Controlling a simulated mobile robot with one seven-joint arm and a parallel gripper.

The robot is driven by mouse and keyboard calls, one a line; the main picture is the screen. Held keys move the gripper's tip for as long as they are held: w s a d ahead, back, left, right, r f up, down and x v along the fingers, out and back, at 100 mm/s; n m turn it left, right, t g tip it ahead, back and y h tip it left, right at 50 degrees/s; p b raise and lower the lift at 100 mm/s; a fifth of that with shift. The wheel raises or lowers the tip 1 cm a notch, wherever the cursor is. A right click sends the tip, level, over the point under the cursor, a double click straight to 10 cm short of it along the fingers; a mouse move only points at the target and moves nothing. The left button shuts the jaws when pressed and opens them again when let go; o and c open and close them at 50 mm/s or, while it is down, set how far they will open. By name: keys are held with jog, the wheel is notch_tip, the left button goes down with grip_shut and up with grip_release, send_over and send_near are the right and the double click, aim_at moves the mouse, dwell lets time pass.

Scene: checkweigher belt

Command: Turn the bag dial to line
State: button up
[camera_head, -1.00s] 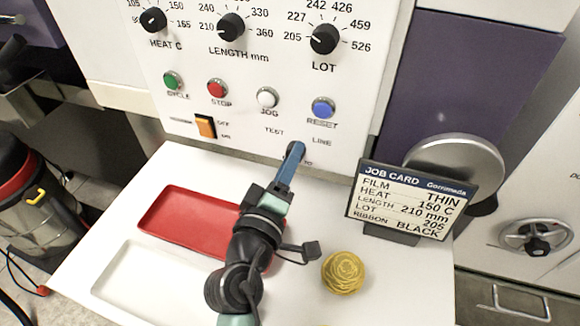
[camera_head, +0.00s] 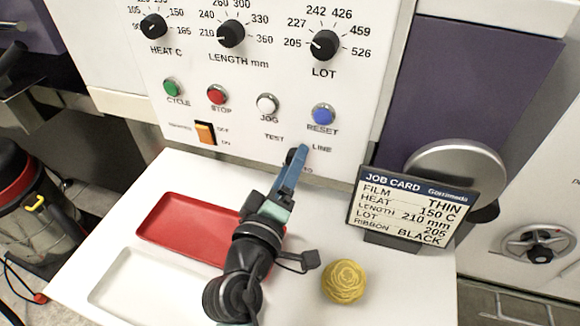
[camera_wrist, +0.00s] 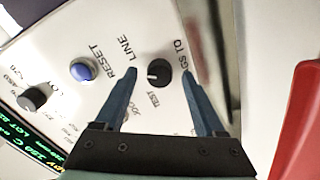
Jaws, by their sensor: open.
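The bag dial (camera_wrist: 159,72) is a small black knob on the white panel, with TEST and LINE marked around it in the wrist view. Its pale mark appears on the side facing left in that view; I cannot tell exactly which label it points at. In the head view the dial (camera_head: 290,156) is mostly hidden behind my gripper (camera_head: 299,152). In the wrist view my gripper (camera_wrist: 159,71) is open, its two blue fingers on either side of the dial. I cannot tell whether they touch it.
The job card (camera_head: 410,205) stands right of my arm. A red tray (camera_head: 185,225), white tray (camera_head: 140,285) and yellow round object (camera_head: 343,281) lie on the white shelf.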

jog(key=b+v, duration=0.2)
jog(key=v, duration=1.1)
jog(key=shift+b, duration=0.3)
jog(key=shift+r, duration=0.1)
